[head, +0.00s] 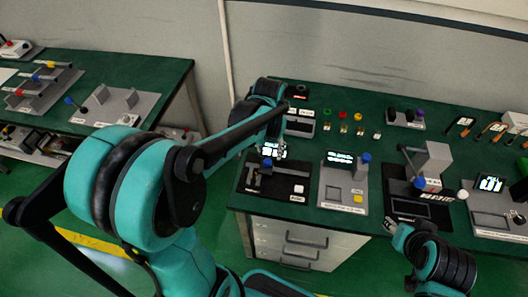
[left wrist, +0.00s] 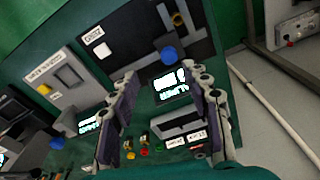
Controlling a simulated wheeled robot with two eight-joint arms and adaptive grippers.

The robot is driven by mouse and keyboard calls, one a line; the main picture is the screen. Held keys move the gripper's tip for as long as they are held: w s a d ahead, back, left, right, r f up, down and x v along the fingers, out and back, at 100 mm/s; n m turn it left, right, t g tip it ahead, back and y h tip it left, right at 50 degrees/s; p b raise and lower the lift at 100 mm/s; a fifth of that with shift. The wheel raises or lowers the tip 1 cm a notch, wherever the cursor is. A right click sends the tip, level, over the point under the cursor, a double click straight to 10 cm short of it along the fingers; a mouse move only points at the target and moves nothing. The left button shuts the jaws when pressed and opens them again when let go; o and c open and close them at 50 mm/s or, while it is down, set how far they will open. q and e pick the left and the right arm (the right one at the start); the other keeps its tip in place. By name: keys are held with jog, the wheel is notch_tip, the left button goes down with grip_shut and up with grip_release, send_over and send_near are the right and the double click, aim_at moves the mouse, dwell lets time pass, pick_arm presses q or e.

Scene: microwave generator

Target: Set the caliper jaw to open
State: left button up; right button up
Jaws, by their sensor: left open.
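The caliper device is a black base plate (head: 285,192) near the table's front left. It carries a grey jaw frame, a blue knob (head: 267,162) and a small lit display (head: 272,152). In the left wrist view the base (left wrist: 130,35) is at the top, with its blue knob (left wrist: 168,55) and lit display (left wrist: 170,84). My left gripper (head: 268,144) is over the back of the device, partly hidden by my arm. In the left wrist view its fingers (left wrist: 160,76) are apart and empty, below the knob in the picture. My right gripper (head: 394,228) is by the front edge; its fingers are unclear.
A grey device with a lit screen and yellow button (head: 358,198) stands to the right. A lever device with a grey block (head: 434,158) is further right. Several coloured buttons (head: 343,115) lie behind. A second green table (head: 150,70) is at left, with a floor gap between.

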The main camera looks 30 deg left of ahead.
aim_at(268, 162)
pick_arm(q)
jog(key=shift+w+a+f+g, duration=0.4)
jog(key=shift+w+a+f, duration=0.35)
jog(key=shift+w+f, duration=0.15)
jog(key=shift+w+a+f, duration=0.1)
jog(key=shift+w+f, duration=0.05)
jog(key=shift+f, duration=0.05)
notch_tip(268, 162, down, 8)
jog(key=shift+r+b, duration=0.2)
jog(key=shift+b, duration=0.8)
pick_arm(e)
jog(key=shift+w+a+f, duration=0.1)
jog(key=shift+a+f, duration=0.25)
jog(key=shift+f, duration=0.45)
pick_arm(q)
grip_shut()
